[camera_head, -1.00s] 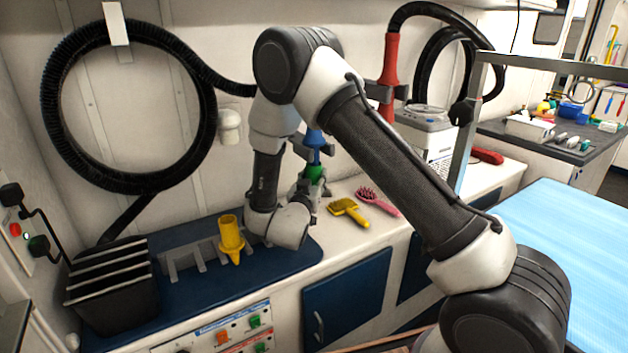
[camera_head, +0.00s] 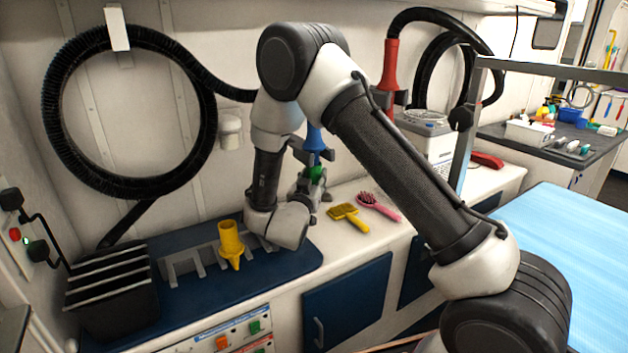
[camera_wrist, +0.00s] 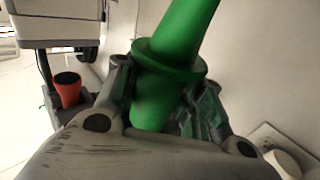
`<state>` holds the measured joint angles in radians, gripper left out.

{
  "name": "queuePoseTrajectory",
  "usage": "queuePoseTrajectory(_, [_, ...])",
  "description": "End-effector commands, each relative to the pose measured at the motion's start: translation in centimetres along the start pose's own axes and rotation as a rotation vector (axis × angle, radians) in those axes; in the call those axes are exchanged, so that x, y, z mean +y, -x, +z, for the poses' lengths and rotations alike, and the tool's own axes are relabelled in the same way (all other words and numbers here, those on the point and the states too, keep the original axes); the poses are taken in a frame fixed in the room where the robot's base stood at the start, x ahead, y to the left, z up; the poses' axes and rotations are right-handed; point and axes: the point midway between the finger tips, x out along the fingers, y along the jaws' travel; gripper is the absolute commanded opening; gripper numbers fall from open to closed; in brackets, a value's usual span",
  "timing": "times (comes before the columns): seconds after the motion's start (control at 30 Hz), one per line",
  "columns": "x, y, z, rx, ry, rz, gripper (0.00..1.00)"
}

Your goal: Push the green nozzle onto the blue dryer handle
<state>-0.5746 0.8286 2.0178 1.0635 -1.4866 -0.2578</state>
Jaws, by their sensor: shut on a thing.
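The green nozzle (camera_head: 317,173) is upright just under the blue dryer handle (camera_head: 315,143), which hangs against the back wall. My gripper (camera_head: 313,186) is shut on the nozzle from below and is partly hidden by my own arm in the head view. In the wrist view the green nozzle (camera_wrist: 168,85) fills the middle, its flange just above the fingers and its upper part running out of the top edge. My gripper's fingers (camera_wrist: 165,105) hold its lower body. The blue handle does not show there, and I cannot tell whether nozzle and handle touch.
A yellow nozzle (camera_head: 231,243) stands on the blue mat by a grey rack (camera_head: 183,268). A yellow brush (camera_head: 349,216) and a pink brush (camera_head: 378,206) lie on the counter right of my gripper. A red handle (camera_head: 390,66) hangs further right. A black bin (camera_head: 113,300) stands left.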

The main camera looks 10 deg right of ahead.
Motion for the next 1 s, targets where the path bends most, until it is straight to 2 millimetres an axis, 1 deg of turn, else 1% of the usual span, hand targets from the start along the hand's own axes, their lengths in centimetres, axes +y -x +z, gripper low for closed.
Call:
queuePoseTrajectory(0.83, [0.0,-0.1,-1.3,0.000,-0.001,0.000,0.05])
queuePoseTrajectory(1.0, [0.0,-0.1,-1.3,0.000,-0.001,0.000,0.05])
